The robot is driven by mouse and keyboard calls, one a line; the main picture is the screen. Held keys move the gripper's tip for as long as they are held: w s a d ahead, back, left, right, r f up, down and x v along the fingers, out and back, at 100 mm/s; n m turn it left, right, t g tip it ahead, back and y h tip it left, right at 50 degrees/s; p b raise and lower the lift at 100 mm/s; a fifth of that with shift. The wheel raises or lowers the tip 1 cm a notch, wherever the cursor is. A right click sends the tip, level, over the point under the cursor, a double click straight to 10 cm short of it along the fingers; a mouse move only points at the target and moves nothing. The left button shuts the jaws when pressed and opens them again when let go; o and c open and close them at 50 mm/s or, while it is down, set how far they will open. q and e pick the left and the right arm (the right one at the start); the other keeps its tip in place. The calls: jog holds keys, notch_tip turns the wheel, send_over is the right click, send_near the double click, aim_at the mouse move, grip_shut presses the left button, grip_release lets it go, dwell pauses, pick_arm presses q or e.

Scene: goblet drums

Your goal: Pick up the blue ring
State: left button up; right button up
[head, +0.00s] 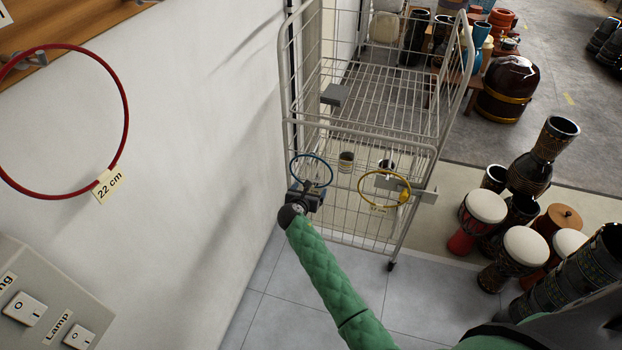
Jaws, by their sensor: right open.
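The blue ring (308,154) is a thin hoop at the front of the wire cart (350,128), seen at a slant in the head view. My right gripper (311,186) is at the ring's lower left edge, at the end of my green padded arm. It is open. The gripper is small and dark here, so I cannot tell whether the ring's rim lies between its fingers or whether they touch. The gripper hides part of the ring's lower side and whatever supports it. My left gripper is not in view.
A yellow ring (383,171) with a tag hangs right of the blue one. A large red ring (127,112) tagged "22 cm" hangs on the left wall (190,180). Goblet drums (525,246) crowd the right. A switch panel (45,295) is at lower left.

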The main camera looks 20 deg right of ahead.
jog(key=shift+x, duration=1.15)
jog(key=c, duration=1.2)
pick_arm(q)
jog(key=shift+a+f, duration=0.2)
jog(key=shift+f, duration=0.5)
pick_arm(e)
jog(key=shift+o, duration=0.2)
jog(key=shift+s+r, duration=0.1)
jog(key=shift+r, duration=0.05)
